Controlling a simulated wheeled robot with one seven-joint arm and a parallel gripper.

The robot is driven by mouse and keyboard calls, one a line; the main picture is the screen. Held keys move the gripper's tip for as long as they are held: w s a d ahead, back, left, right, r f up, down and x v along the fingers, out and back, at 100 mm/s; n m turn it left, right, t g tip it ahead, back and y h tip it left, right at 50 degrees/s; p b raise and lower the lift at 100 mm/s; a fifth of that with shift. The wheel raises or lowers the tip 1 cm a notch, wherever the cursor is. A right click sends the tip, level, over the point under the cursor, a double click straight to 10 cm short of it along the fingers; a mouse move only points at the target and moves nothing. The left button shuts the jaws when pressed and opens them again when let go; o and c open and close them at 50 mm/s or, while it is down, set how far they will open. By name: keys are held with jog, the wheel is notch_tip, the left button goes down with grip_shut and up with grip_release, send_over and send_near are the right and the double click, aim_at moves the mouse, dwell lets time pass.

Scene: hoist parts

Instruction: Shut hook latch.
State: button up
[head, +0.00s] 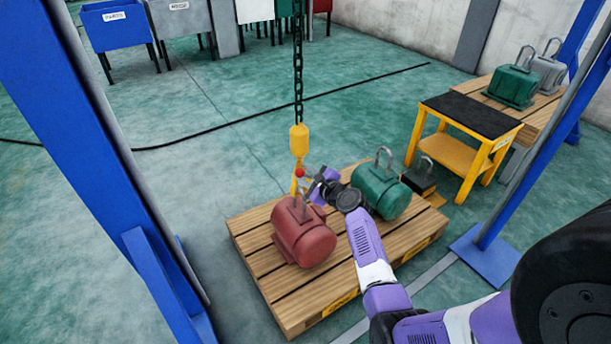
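A yellow hook block (299,140) hangs on a dark chain (298,70) above a wooden pallet. Its yellow hook (294,185) is directly below it, with a small red part (300,173) at its upper end, seemingly on the latch. A red motor (305,243) stands on the pallet below the hook, and its lifting eye is close to the hook tip. I cannot tell whether the eye sits inside the hook or whether the latch is open. My gripper (312,188) is just right of the hook, close to the red part. Its fingers are too small to read.
A yellow cart (462,156) and another loaded pallet are farther right. Blue posts (107,150) flank the scene. Open floor lies left.

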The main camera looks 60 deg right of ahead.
jog(key=shift+s, duration=0.1)
jog(key=p+v, duration=0.2)
jog(key=v, duration=0.5)
jog(key=shift+s+a, duration=0.25)
jog(key=shift+d+r, duration=0.1)
dwell(0.5)
